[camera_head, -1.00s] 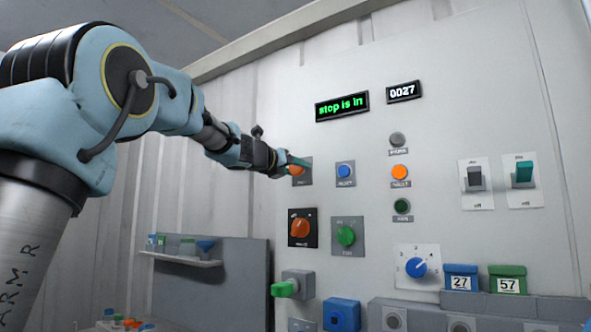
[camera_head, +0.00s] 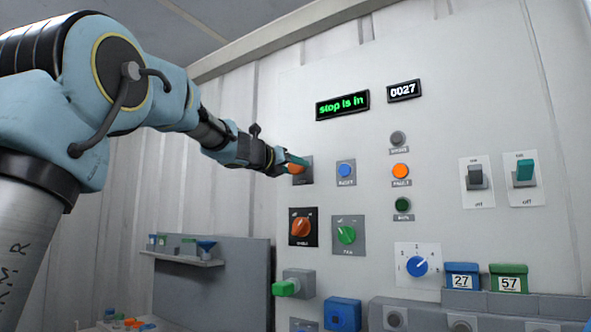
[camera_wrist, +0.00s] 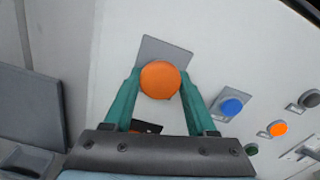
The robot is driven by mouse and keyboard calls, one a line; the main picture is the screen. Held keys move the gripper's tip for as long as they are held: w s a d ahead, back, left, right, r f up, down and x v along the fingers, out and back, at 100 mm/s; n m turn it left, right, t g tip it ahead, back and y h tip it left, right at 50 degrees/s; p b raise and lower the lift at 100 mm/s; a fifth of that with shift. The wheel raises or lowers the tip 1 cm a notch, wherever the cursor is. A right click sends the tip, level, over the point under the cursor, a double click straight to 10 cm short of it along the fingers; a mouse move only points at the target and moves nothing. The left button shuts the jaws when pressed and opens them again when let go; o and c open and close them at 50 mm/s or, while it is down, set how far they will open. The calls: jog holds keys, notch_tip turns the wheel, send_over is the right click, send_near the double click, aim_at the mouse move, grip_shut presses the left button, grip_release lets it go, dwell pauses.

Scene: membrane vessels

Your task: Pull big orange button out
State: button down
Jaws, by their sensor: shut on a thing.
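The big orange button (camera_wrist: 160,80) sits on a grey square plate (camera_wrist: 155,48) on the white panel. In the wrist view it lies between the two green fingertips of my gripper (camera_wrist: 160,84), one on each side. My gripper (camera_head: 295,164) is shut on the button at the panel's upper left in the head view. There the fingers and arm hide most of the button. A display (camera_head: 342,105) on the panel reads "stop is in" in green letters.
A blue button (camera_head: 346,172) is close at the right. Two toggle switches (camera_head: 476,178) are farther right. A shelf (camera_head: 183,258) stands at lower left.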

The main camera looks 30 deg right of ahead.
jog(key=shift+c, duration=1)
grip_release()
jog(key=shift+a, duration=0.1)
jog(key=b+v, duration=0.3)
jog(key=v, duration=0.7)
jog(key=shift+s+a, duration=0.2)
jog(key=shift+a, duration=0.15)
jog(key=w+a+f+m+g+y, duration=0.1)
jog(key=a+f+m+y, duration=0.3)
jog(key=f, duration=0.7)
jog(key=a+f+m+g+y, duration=0.15)
jog(key=a+f+m, duration=0.35)
jog(key=f, duration=0.7)
jog(key=w+a+f+m+y, duration=0.1)
jog(key=a+f+m+y, duration=0.4)
jog(key=f, duration=0.6)
jog(key=s+a+f+m+g+y, duration=0.2)
jog(key=s+a+f+m, duration=0.5)
jog(key=a+f, duration=0.3)
jog(key=s+a+f+m+g+y, duration=0.2)
jog(key=s+a+f+m+y, duration=0.1)
jog(key=s+a+f+m, duration=0.4)
jog(key=s+a+f, duration=0.2)
jog(key=a+f, duration=0.1)
jog(key=f, duration=0.1)
jog(key=shift+f+g, duration=0.35)
jog(key=shift+f, duration=0.05)
